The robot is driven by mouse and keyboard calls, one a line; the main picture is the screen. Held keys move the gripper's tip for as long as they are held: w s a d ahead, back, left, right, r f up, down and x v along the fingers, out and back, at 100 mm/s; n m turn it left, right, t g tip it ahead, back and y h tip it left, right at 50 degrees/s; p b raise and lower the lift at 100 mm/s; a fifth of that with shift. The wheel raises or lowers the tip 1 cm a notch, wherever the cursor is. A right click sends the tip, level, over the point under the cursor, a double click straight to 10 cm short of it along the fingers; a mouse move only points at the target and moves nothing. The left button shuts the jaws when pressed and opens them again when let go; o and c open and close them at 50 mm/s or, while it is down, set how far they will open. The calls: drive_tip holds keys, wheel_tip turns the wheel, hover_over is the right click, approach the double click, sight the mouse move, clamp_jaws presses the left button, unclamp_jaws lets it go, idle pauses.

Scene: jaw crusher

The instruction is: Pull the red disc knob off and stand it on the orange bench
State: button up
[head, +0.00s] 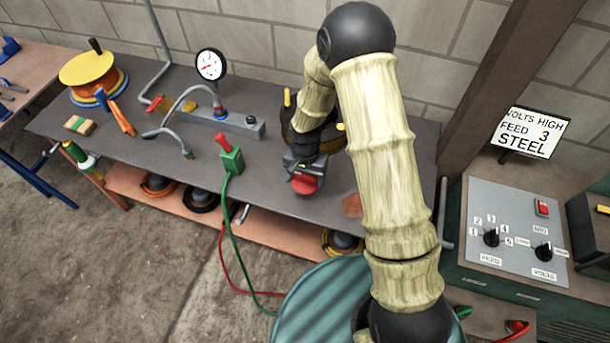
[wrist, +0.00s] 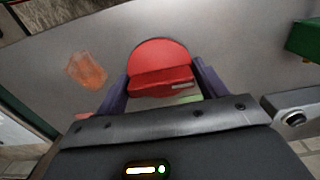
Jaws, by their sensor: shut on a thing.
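The red disc knob (head: 305,184) is between the fingers of my gripper (head: 303,170), above or on the grey top of the bench (head: 268,200), near its front edge. I cannot tell whether the knob touches the top. The bench has an orange lower shelf (head: 262,228) and legs. In the wrist view the knob (wrist: 160,55) shows a round red face with a raised bar, and the two dark fingers of my gripper (wrist: 161,76) close on its sides. No mount behind the knob shows.
A green box with a red lever (head: 231,160) and cables stands left of the knob. A rust-coloured patch (head: 352,205) lies to its right. A gauge (head: 210,65), a grey block (head: 240,124) and a yellow spool (head: 87,70) stand farther left. A control panel (head: 515,230) is at right.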

sight(306, 196)
drive_tip(key=shift+d+f+b, duration=0.2)
drive_tip(key=shift+f+b, duration=0.5)
drive_tip(key=shift+f, duration=0.3)
drive_tip(key=shift+s+a+f+b, duration=0.1)
drive_tip(key=shift+a+f+b, duration=0.15)
drive_tip(key=shift+f+b, duration=0.6)
drive_tip(key=shift+d+f+b, duration=0.1)
drive_tip(key=shift+f+b, duration=0.65)
drive_tip(key=shift+f, duration=0.65)
drive_tip(key=shift+f, duration=0.15)
drive_tip(key=o, duration=1.4)
wheel_tip(306, 196, up, 17)
drive_tip(key=shift+r+b, duration=0.2)
drive_tip(key=shift+b, duration=0.2)
